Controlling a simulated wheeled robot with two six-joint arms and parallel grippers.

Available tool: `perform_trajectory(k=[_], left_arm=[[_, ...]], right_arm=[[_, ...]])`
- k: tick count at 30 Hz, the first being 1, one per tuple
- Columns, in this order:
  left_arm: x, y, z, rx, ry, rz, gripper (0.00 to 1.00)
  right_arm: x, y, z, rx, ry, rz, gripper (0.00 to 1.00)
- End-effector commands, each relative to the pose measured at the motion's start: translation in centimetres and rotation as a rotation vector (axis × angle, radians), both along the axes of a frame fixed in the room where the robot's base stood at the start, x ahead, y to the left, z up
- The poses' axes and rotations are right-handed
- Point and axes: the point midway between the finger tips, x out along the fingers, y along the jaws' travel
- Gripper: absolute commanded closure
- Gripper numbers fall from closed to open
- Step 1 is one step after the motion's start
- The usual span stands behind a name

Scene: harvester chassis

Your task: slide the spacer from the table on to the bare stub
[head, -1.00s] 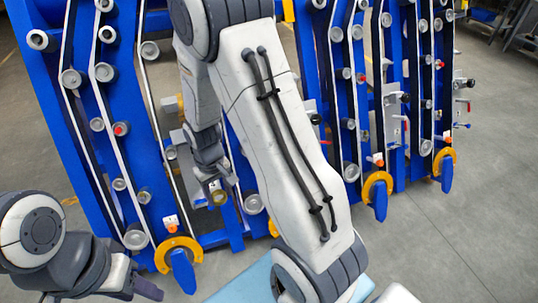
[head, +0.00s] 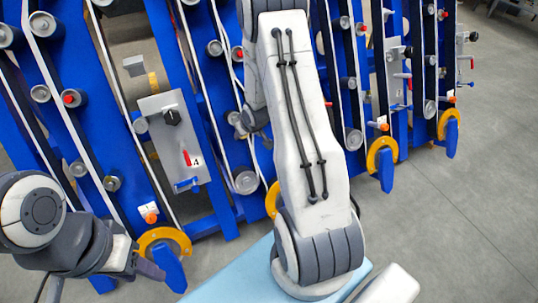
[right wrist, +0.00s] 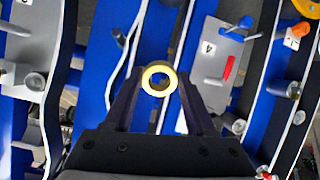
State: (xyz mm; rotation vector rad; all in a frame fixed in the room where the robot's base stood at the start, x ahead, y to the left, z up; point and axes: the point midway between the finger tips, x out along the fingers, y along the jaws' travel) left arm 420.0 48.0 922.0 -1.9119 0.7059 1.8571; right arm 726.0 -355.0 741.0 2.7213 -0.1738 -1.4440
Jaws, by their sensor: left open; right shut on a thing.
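The spacer is a pale brass ring (right wrist: 146,78) in the right wrist view, seen with its hole towards the camera. My right gripper (right wrist: 158,83) is shut on it, one dark finger on each side. In the head view the right gripper (head: 240,122) shows only partly beside my arm, in front of the blue chassis (head: 205,120), and the spacer cannot be made out. My left gripper (head: 148,270) is open and empty at the lower left, near a yellow ring guard. Several grey rollers and stubs stick out from the chassis; I cannot tell which stub is bare.
A grey plate with a red lever (head: 175,140) stands on the chassis left of the right gripper; it also shows in the wrist view (right wrist: 217,65). White belts run along the blue beams. A pale blue surface (head: 235,272) lies at the bottom. Grey floor (head: 470,220) is clear at right.

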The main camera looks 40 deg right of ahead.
Motion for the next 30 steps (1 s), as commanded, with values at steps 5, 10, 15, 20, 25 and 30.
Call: perform_trajectory(k=[5, 10, 15, 20, 25, 30], left_arm=[[0.0, 0.0, -7.6, 0.000, 0.000, 0.000, 0.50], [0.0, 0.0, -11.8, 0.000, 0.000, 0.000, 0.50], [0.0, 0.0, -13.9, 0.000, 0.000, 0.000, 0.50], [0.0, 0.0, -14.3, 0.000, 0.000, 0.000, 0.50], [0.0, 0.0, -14.2, -0.001, -0.001, 0.000, 0.50], [0.0, 0.0, -14.3, -0.001, -0.001, 0.000, 0.50]], right_arm=[[1.0, -5.3, -7.3, -0.038, -0.171, -0.015, 1.00], [1.2, -8.9, -10.7, -0.071, -0.312, -0.018, 1.00], [1.1, -10.9, -12.1, -0.091, -0.400, -0.018, 1.00], [1.1, -11.5, -12.2, -0.098, -0.432, -0.017, 1.00], [1.1, -11.4, -12.0, -0.098, -0.433, -0.017, 1.00], [0.9, -11.4, -12.2, -0.098, -0.432, -0.016, 1.00]])
